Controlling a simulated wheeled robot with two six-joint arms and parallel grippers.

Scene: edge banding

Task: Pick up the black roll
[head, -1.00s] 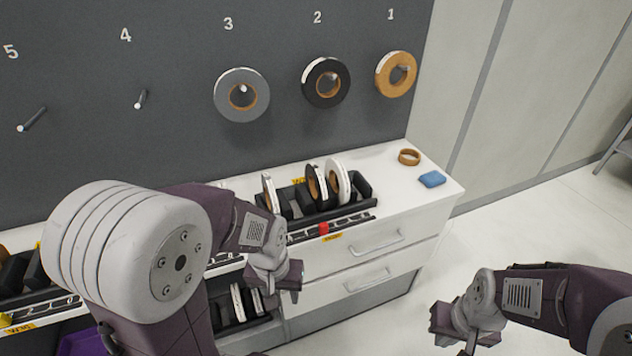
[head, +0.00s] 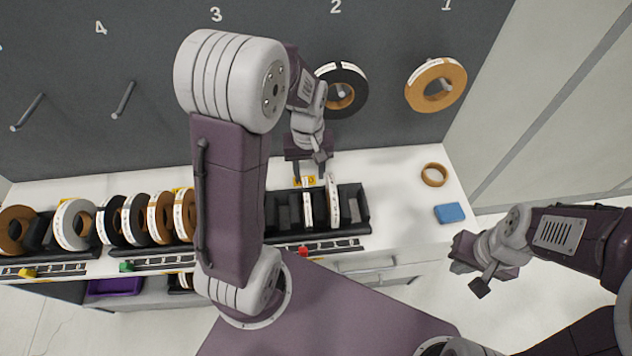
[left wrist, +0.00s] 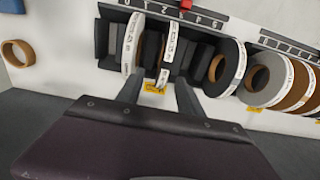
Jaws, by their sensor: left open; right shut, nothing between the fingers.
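A black roll (head: 307,204) with a white label strip stands on edge in the black rack at the right end of the counter. It also shows in the left wrist view (left wrist: 168,48). My left gripper (head: 309,174) is open and empty, just behind and above this roll; in the left wrist view its fingers point at the roll from either side, apart from it. Another black roll (head: 342,90) hangs on the wall peg under number 2. My right gripper (head: 470,272) is shut and empty, off the counter's right side.
The black rack (head: 358,205) has end walls and dividers close to the rolls. More rolls (head: 75,225) stand in racks to the left. A tan ring (head: 434,174) and a blue block (head: 449,213) lie on the counter's right. My left arm hides part of the wall and counter.

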